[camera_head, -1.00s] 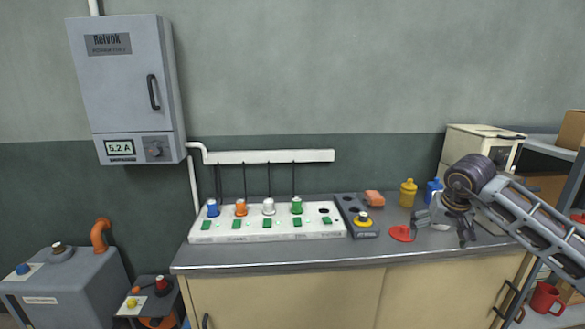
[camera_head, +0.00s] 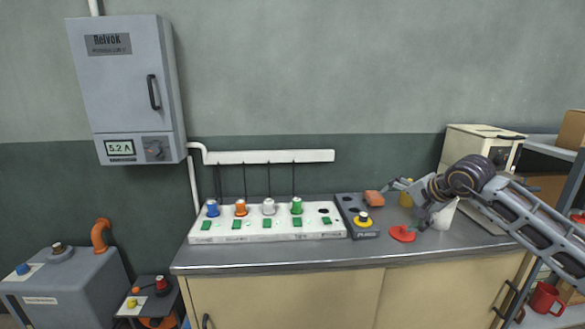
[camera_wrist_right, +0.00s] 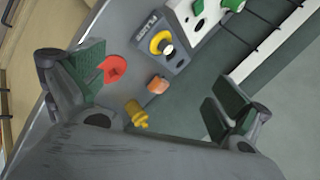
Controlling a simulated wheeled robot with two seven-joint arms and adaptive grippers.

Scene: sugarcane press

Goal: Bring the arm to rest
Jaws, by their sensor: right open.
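My right gripper (camera_head: 408,205) is open and empty above the right part of the counter. In the head view it covers most of the yellow bottle. In the right wrist view its two padded fingers (camera_wrist_right: 155,95) stand wide apart with nothing between them. Below them lie the red disc (camera_wrist_right: 114,69), the orange block (camera_wrist_right: 158,84) and the yellow bottle (camera_wrist_right: 137,114), all apart from the fingers as far as I can tell. My right arm comes in from the right edge. My left gripper is not in view.
A white power strip (camera_head: 260,234) with several coloured plugs stands on the counter (camera_head: 300,256). Beside it is a dark grey block (camera_head: 350,210) with a yellow-ringed knob. A cream box (camera_head: 460,145) stands behind my right arm. A grey cabinet (camera_head: 125,85) hangs on the wall.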

